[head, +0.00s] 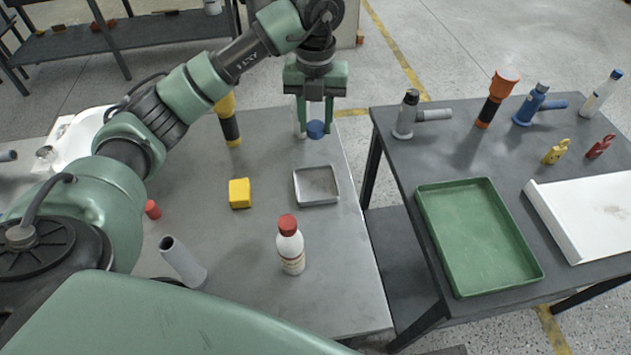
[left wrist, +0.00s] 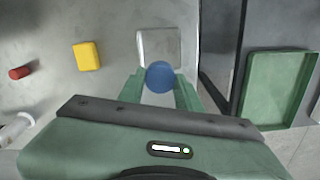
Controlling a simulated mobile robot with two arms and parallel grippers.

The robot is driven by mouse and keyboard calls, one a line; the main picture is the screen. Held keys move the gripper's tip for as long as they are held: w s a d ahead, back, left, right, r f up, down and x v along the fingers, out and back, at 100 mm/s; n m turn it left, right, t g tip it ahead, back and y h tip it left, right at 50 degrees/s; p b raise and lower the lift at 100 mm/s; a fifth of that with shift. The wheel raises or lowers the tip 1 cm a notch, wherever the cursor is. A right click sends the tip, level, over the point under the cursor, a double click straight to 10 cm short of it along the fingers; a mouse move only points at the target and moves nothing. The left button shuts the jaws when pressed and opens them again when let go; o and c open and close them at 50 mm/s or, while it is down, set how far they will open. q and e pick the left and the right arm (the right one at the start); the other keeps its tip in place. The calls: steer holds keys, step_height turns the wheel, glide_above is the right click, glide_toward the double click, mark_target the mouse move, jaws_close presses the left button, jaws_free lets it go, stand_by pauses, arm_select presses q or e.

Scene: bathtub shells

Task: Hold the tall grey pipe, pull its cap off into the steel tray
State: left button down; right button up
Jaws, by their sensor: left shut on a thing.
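My left gripper (head: 315,122) is shut on a round blue cap (head: 316,130), held in the air behind the steel tray (head: 317,186) in the head view. The cap also shows between the fingers in the left wrist view (left wrist: 160,77), overlapping the tray's near edge (left wrist: 157,45). The tray is small, shallow and empty. A grey pipe (head: 180,260) with an open top and a wider base stands at the front left of the table, apart from the gripper. My right gripper is not in view.
A yellow block (head: 239,193), a red cylinder (head: 152,209) and a red-capped white bottle (head: 290,246) are on the same table. A yellow-and-black object (head: 229,122) stands behind. A second table at right holds a green tray (head: 478,238) and several tools and bottles.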

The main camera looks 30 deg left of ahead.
arm_select(q)
steer(key=p, duration=0.3)
glide_toward(316, 187)
step_height(316, 187, down, 5)
steer(key=shift+f, duration=0.55)
steer(key=shift+f, duration=0.1)
steer(key=c, duration=1)
jaws_free()
steer(key=shift+o, duration=0.2)
